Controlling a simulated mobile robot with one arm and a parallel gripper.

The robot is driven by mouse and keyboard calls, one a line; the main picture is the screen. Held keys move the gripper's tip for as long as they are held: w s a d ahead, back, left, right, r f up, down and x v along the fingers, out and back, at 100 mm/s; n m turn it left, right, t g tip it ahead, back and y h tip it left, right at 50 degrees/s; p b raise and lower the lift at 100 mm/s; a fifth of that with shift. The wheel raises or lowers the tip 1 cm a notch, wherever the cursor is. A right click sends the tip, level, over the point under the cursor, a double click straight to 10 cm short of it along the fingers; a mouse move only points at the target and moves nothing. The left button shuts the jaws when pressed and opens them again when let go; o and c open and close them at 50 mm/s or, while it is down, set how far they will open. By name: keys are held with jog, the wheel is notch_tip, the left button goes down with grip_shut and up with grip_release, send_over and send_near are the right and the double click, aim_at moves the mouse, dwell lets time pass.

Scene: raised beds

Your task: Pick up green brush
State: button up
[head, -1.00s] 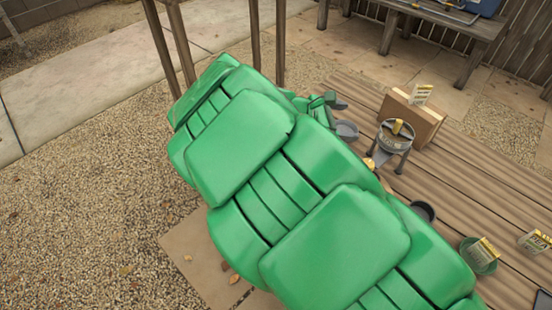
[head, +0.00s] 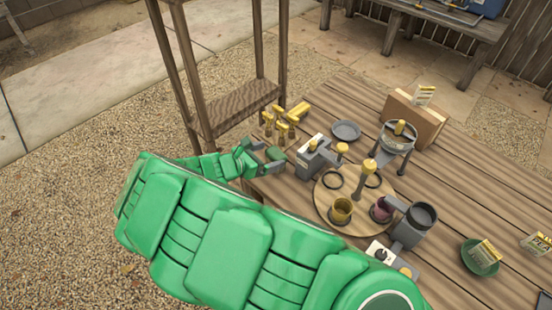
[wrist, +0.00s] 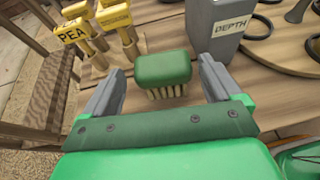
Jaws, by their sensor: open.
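The green brush (wrist: 164,70), a green block with pale bristles along its near side, shows in the wrist view on the wooden table. It lies ahead of my gripper (wrist: 161,88), between the lines of the two grey fingers. The fingers are open and apart, with a visible gap on each side of the brush. In the head view my gripper (head: 263,160) is low at the table's left edge, and the dark green piece at its tips (head: 274,154) is likely the brush. Whether the brush touches the table under it is hidden.
A grey box labelled DEPTH (wrist: 216,28) stands close to the right of the brush. Yellow-topped markers, one reading PEA (wrist: 72,33), stand close on the left. A round board (head: 327,207) with cups lies to the right.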

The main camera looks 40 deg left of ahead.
aim_at(280, 153)
jog(key=x, duration=0.4)
jog(key=shift+w+d+f, duration=0.15)
jog(key=shift+w+f, duration=0.1)
jog(key=shift+f, duration=0.15)
jog(key=shift+w+f, duration=0.2)
jog(key=shift+w, duration=0.35)
jog(key=c, duration=0.8)
